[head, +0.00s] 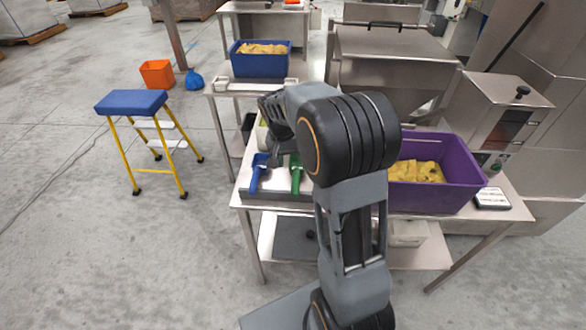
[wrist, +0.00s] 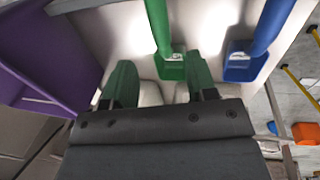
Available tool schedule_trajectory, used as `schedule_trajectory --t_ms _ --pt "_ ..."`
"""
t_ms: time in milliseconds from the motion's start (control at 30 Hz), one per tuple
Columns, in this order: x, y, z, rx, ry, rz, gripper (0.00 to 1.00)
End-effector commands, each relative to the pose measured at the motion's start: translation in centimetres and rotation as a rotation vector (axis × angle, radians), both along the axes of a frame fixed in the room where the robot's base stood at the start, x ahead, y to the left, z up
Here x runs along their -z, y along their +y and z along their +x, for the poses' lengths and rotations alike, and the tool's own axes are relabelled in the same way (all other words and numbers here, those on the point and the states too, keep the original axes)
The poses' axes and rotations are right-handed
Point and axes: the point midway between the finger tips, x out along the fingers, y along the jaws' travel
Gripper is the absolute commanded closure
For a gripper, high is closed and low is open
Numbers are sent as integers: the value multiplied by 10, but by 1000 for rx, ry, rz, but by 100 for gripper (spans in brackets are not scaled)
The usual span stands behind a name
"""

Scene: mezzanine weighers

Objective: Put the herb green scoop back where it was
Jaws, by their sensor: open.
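The herb green scoop (head: 296,178) lies on a pale board at the left of the steel table, right of a blue scoop (head: 258,177). In the wrist view the green scoop (wrist: 169,66) is just beyond my fingers, its handle running to the top edge; the blue scoop (wrist: 244,66) is to its right. My gripper (wrist: 158,68) is open, with two green-looking fingers apart and nothing seen held between them. Whether a finger touches the scoop I cannot tell. In the head view my arm hides much of the gripper and the table behind it.
A purple crate (head: 432,199) with yellow pieces stands right on the table. A blue crate (head: 258,66) stands on a table behind. A blue-topped yellow stool (head: 131,102) and an orange bin (head: 157,74) are on the floor at left. The floor between stool and table is clear.

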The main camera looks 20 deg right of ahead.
Motion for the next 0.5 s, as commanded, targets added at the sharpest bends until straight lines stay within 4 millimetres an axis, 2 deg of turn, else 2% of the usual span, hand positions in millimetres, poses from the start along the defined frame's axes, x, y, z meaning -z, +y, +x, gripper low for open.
schedule_trajectory --t_ms 167,267,400,500 --pt "-18 5 -4 -17 -11 5 48" --pt "-32 16 -20 -70 -45 25 48" --pt "-52 37 -63 -203 -123 66 48" --pt "-59 51 -95 -304 -182 90 48"
